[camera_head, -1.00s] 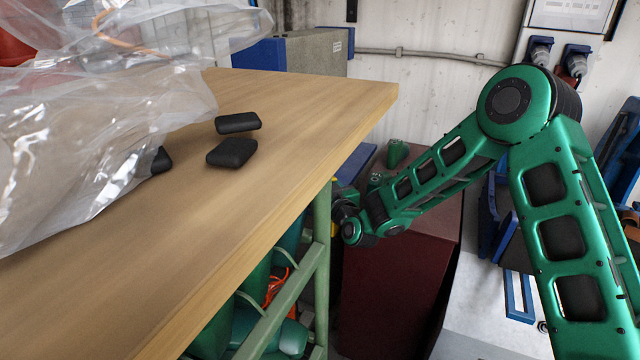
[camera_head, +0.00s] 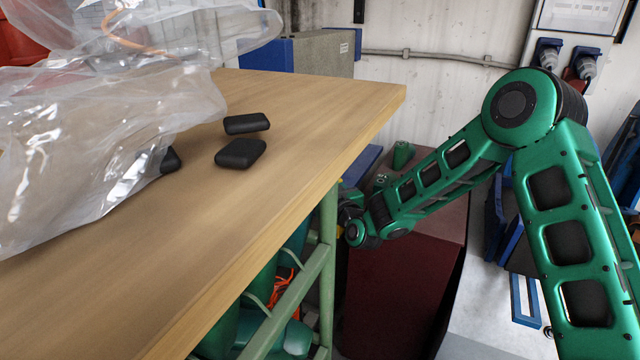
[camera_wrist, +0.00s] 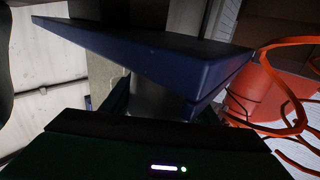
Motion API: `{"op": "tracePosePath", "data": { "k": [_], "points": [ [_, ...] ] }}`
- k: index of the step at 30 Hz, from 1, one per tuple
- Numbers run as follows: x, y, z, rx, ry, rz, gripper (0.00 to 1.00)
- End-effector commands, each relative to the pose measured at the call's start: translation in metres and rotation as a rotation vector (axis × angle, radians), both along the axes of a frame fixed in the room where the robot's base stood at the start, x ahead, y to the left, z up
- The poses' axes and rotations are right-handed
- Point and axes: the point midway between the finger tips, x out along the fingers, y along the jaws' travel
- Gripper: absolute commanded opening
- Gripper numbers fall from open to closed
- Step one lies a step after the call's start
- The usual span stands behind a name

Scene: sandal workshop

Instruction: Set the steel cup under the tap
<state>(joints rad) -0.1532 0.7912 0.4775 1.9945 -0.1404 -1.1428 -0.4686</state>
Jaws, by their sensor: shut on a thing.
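In the wrist view, a dim grey rounded thing (camera_wrist: 153,102), apparently the steel cup, shows between the dark fingers of my gripper (camera_wrist: 160,98). My gripper is shut on it. A dark blue slab-like surface (camera_wrist: 150,55) lies across the view just beyond and hides part of the cup. I can make out no tap in either view.
A wooden table (camera_head: 270,215) fills the left, with black pads (camera_head: 241,153) and clear plastic sheeting (camera_head: 80,150) on it. A dark red cabinet (camera_head: 400,290) stands beside its green frame (camera_head: 328,270). Orange cable (camera_wrist: 290,100) and a red-orange object (camera_wrist: 252,95) show at right in the wrist view.

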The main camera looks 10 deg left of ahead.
Motion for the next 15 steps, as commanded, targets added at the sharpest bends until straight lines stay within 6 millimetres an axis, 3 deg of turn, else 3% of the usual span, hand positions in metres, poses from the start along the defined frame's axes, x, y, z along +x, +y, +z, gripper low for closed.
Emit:
{"op": "tracePosePath", "data": {
  "k": [10, 11, 12, 13, 15],
  "points": [
    [-0.0001, 0.0004, -0.0022, 0.000, 0.000, 0.001, 0.32],
    [-0.0001, 0.0004, -0.0021, 0.001, 0.000, 0.001, 0.59],
    [-0.0001, 0.0003, -0.0021, 0.001, 0.001, 0.000, 0.68],
    [0.0000, 0.0002, -0.0022, 0.000, 0.000, 0.000, 0.76],
    [-0.0001, 0.0001, -0.0022, 0.000, 0.000, 0.000, 0.76]
  ]
}}
